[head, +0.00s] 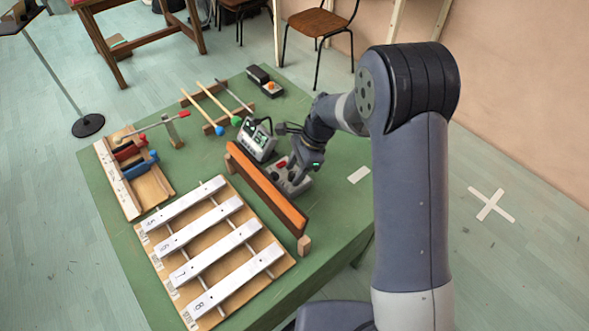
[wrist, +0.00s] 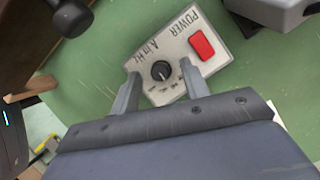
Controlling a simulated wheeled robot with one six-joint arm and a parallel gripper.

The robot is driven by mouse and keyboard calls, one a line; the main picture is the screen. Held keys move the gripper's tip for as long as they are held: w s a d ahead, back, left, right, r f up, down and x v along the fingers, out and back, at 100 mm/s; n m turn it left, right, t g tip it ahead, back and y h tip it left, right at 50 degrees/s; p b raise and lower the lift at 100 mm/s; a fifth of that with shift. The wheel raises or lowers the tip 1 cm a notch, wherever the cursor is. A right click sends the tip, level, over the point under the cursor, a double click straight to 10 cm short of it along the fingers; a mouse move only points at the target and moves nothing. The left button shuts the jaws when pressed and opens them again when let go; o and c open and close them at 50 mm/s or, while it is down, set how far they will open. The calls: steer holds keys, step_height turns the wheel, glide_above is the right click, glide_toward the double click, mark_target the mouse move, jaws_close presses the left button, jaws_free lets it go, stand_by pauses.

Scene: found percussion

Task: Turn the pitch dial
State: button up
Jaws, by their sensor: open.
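The pitch dial (wrist: 161,70) is a small round black knob on a light grey panel (wrist: 178,45). The panel is marked "POWER" and "A in Hz" and carries a red switch (wrist: 202,45). In the wrist view my gripper (wrist: 160,88) is open, with one finger on each side of the dial; whether either finger touches it I cannot tell. In the head view my gripper (head: 308,168) is over the grey box (head: 290,180) with the red switch, and it hides part of the box.
A wooden bar (head: 265,187) stands upright just left of the box. A grey device with a screen (head: 259,140) stands behind it. Metal chime bars (head: 205,240) lie at the front left. Mallets (head: 212,100) rest at the back. Green table is bare around a white tape mark (head: 359,175).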

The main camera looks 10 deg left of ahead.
steer(key=shift+s+a+f, duration=0.1)
steer(key=shift+a+f, duration=0.05)
steer(key=shift+c, duration=0.4)
jaws_close()
steer(key=shift+n, duration=0.4)
steer(key=shift+a+n+g+h+p, duration=0.1)
steer(key=shift+n+g+h+p, duration=0.45)
steer(key=shift+n, duration=1.85)
steer(key=shift+w+g+h, duration=0.2)
steer(key=shift+g+h, duration=0.05)
